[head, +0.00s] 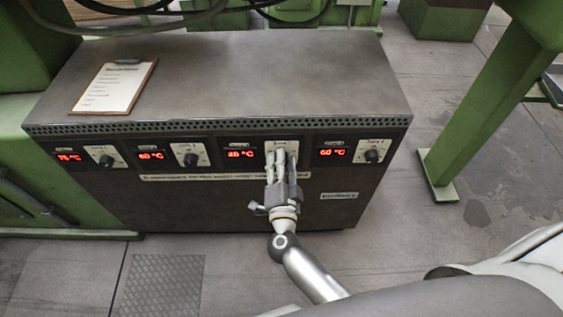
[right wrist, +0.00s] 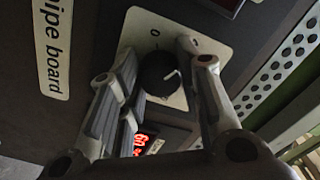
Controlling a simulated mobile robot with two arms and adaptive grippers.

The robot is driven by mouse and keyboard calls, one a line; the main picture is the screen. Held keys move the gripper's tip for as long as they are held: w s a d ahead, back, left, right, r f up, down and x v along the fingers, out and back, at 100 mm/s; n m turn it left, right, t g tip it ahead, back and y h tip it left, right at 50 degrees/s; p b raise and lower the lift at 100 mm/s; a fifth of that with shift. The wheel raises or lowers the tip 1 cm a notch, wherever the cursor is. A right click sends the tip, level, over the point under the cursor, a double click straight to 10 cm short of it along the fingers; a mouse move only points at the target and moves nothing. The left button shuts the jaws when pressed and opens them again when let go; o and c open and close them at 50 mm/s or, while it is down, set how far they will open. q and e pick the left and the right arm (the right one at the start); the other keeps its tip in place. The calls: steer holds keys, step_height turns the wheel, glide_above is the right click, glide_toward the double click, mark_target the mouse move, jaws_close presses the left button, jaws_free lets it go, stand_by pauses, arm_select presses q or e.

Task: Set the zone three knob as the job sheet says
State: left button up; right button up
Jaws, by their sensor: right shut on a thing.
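The zone three knob is black with a white pointer line (right wrist: 160,77), on a pale dial plate (right wrist: 195,62). In the head view its plate (head: 283,147) is third from the left on the dark cabinet front, and the knob is hidden behind my right gripper (head: 281,160). In the right wrist view the two fingers of this gripper (right wrist: 158,65) are shut on the knob, one on each side. The job sheet (head: 111,86) lies on a clipboard on the cabinet top; its small writing is unreadable. My left gripper is not in view.
Other black knobs, at far left (head: 106,160), second (head: 191,159) and far right (head: 372,155), have red temperature displays beside them. The right display (head: 333,153) is near my gripper. Cables (head: 190,20) hang behind the cabinet. A green post (head: 480,100) stands at right.

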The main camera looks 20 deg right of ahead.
steer(key=shift+m, duration=0.4)
steer(key=o, duration=1)
steer(key=shift+o, duration=0.2)
steer(key=v, duration=1.2)
